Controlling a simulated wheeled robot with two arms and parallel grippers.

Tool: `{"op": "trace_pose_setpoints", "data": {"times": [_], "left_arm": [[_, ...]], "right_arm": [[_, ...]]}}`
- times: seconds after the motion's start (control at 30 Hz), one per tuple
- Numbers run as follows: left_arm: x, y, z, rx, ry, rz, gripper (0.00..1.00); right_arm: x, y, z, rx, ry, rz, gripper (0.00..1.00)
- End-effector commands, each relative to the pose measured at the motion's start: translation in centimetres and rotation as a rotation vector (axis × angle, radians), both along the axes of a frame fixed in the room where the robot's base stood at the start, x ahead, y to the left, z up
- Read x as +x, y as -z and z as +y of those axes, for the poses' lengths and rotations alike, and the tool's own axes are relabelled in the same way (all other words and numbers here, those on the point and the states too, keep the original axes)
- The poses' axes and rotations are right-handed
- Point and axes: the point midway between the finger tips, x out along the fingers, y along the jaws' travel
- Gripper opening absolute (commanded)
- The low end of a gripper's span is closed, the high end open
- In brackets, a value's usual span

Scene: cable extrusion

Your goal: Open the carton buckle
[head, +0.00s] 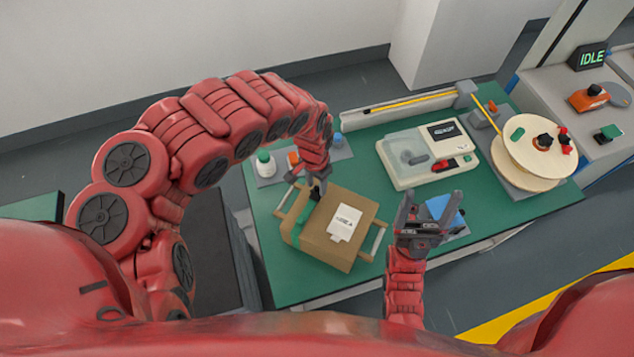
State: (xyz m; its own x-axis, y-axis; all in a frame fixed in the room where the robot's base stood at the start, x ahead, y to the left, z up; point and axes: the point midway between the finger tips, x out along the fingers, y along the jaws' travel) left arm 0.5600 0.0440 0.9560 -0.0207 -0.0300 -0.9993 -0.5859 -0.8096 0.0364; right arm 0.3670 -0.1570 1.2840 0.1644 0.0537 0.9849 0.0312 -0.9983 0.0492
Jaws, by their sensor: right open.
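The brown carton (323,248) sits on the green table, with a white label (345,222) on its top. A green and black buckle (304,212) lies at the carton's upper left edge. My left gripper (317,188) is right at the black end of the buckle, above the carton's far edge. Its fingers are small and partly overlap the buckle, so I cannot tell whether they grip it. My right gripper (424,212) is open and empty, to the right of the carton, with its fingers pointing away from me.
A pale frame (378,243) shows beside the carton. A blue item (445,208) lies just behind my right gripper. A clear-lidded case (408,160) and a wooden cable reel (530,163) stand further right. Bare green table (295,285) lies in front.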

Motion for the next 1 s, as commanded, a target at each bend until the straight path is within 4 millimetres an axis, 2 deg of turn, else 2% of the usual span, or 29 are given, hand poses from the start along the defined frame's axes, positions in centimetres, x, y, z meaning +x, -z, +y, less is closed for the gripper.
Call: {"op": "trace_pose_setpoints", "data": {"times": [0.03, 0.2, 0.37, 0.47, 0.63, 1.0], "left_arm": [[0.0, 0.0, 0.0, 0.0, 0.0, 0.0, 0.33], [0.1, 0.0, 0.0, 0.0, 0.0, -0.001, 0.02], [0.1, 0.0, 0.1, 0.0, 0.0, -0.001, 0.0], [0.3, 0.4, -0.1, 0.004, 0.001, 0.008, 0.0], [0.8, 1.1, -0.4, 0.031, 0.001, 0.081, 0.0], [1.6, 1.2, -1.2, 0.094, 0.006, 0.251, 0.0]], "right_arm": [[0.0, 0.0, 0.0, 0.0, 0.0, 0.0, 0.79], [0.0, 0.0, 0.0, 0.0, 0.0, 0.0, 0.79], [0.0, 0.1, 0.0, 0.0, 0.0, 0.0, 0.79], [0.0, 1.0, 0.0, 0.0, 0.0, 0.0, 0.79], [0.0, 4.7, 0.0, 0.0, 0.0, 0.0, 0.79], [0.0, 12.9, 0.0, 0.0, 0.0, 0.0, 0.79]]}}
